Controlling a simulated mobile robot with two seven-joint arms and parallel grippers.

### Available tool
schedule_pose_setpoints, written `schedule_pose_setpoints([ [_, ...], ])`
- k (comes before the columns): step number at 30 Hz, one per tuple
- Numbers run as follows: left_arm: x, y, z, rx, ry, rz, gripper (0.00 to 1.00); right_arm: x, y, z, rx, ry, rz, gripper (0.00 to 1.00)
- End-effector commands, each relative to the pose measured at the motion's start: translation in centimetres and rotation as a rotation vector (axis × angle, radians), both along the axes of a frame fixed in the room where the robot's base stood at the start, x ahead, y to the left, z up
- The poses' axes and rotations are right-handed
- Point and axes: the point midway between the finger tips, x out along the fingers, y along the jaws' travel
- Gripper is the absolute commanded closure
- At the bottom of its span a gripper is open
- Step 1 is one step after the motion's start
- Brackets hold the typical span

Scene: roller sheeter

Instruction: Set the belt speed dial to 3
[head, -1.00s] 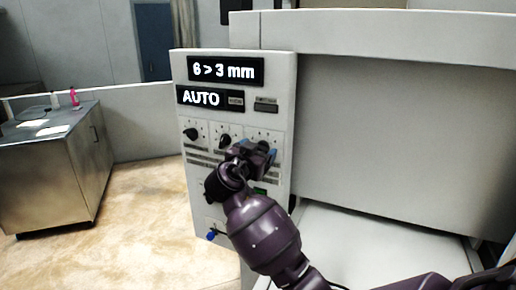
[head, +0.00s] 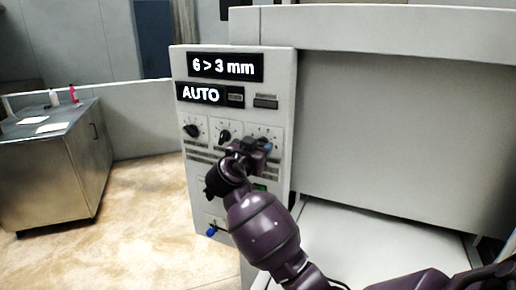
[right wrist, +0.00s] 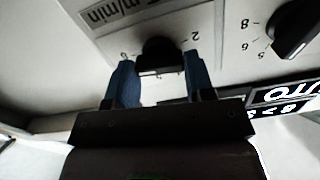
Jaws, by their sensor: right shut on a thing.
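The belt speed dial (right wrist: 160,55) is a black knob on a light plate marked "m/min", upside down in the right wrist view. My right gripper (right wrist: 161,72) has its blue fingers on either side of this knob and is shut on it. A "2" shows beside the knob; the pointer's exact setting cannot be read. In the head view my right gripper (head: 264,146) is at the right-hand dial of the control panel (head: 238,112) and hides most of it. My left gripper is not in view.
Two more black dials, one at left (head: 192,131) and one in the middle (head: 223,136), sit beside the gripper. Displays above read "6 > 3 mm" (head: 225,67) and "AUTO" (head: 201,94). A blue-tipped lever (head: 211,232) is low on the panel. A steel cabinet (head: 60,180) stands left.

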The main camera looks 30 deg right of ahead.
Motion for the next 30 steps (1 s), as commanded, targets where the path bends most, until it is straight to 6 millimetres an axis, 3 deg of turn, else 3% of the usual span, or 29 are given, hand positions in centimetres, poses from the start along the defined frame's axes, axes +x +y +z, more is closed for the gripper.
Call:
schedule_pose_setpoints([
  [30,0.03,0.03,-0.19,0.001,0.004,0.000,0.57,0.23,0.19,-0.16,-0.455,0.747,0.000,0.75],
])
